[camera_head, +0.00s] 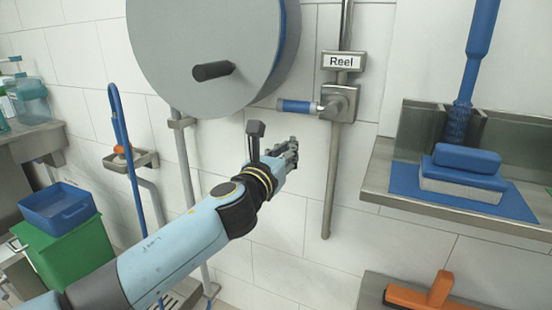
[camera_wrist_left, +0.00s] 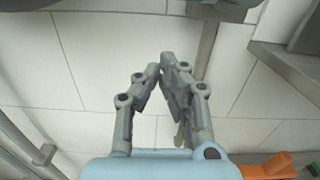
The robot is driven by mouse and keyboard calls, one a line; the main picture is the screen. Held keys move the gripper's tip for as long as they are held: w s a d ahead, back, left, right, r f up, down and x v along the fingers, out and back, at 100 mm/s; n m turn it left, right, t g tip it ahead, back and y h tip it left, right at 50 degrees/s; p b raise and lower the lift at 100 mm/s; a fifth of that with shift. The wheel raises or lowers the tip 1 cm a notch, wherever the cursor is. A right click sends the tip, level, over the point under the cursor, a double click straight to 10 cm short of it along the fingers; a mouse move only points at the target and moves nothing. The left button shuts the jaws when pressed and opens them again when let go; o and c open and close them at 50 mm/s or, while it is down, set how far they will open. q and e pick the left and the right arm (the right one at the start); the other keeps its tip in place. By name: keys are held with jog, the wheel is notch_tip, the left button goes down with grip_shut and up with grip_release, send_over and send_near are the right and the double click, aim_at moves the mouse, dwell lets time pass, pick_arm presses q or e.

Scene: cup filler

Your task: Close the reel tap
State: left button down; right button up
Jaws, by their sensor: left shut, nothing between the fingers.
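The reel tap (camera_head: 338,103) is a metal valve block on a vertical pipe, under a white label reading "Reel". Its blue handle (camera_head: 295,106) sticks out to the left, roughly level. My left gripper (camera_head: 292,148) is in front of the wall, below the blue handle and apart from it in the picture. In the left wrist view the fingers of my left gripper (camera_wrist_left: 163,68) meet at the tips with nothing between them. The tap handle is not clearly visible in that view. My right gripper is not in view.
A large grey hose reel (camera_head: 200,50) with a black knob hangs above my left arm. An orange squeegee (camera_head: 420,297) lies lower right. A green bin (camera_head: 75,255) and blue tub stand at the left.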

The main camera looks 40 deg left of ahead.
aim_at(297, 107)
pick_arm(q)
jog(key=r+p, duration=0.1)
jog(key=w+r+p, duration=0.1)
jog(key=w+r, duration=0.1)
jog(key=r, duration=0.1)
jog(key=shift+a+p, duration=0.3)
jog(key=shift+p, duration=0.1)
jog(key=shift+a+r+m+p, duration=0.1)
jog(key=shift+r+m+p, duration=0.2)
jog(key=shift+r+p, duration=0.55)
jog(key=shift+f, duration=0.1)
